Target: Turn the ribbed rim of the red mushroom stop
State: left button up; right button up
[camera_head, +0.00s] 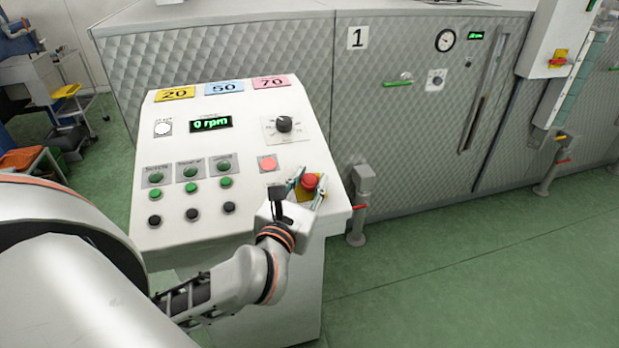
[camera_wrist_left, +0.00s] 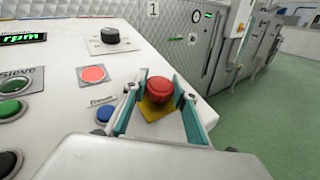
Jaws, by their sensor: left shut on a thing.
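The red mushroom stop (camera_head: 310,181) stands on a yellow plate at the right front corner of the white control panel (camera_head: 240,152). In the left wrist view the red stop (camera_wrist_left: 159,89) sits between the two fingers over its yellow plate (camera_wrist_left: 155,110). My left gripper (camera_head: 308,186) reaches it from the front, with one finger on each side of the stop, shut on its rim. The exact finger contact on the ribs is too small to tell. My right gripper is not in view.
A black knob (camera_head: 284,124) and a pale red button (camera_head: 268,164) lie behind and left of the stop. Several green and black buttons fill the panel's left. A grey post (camera_head: 360,205) with a red handle stands right of the panel. Green floor is clear at right.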

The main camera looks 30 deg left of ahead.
pick_arm(q)
jog(key=shift+a+m+h+p, duration=0.1)
jog(key=shift+m+h+p, duration=0.3)
jog(key=shift+m+h, duration=1.6)
jog(key=shift+f+h, duration=0.1)
jog(key=shift+h, duration=0.3)
jog(key=o, duration=1.1)
jog(key=shift+w, duration=0.1)
jog(key=shift+n+y, duration=0.4)
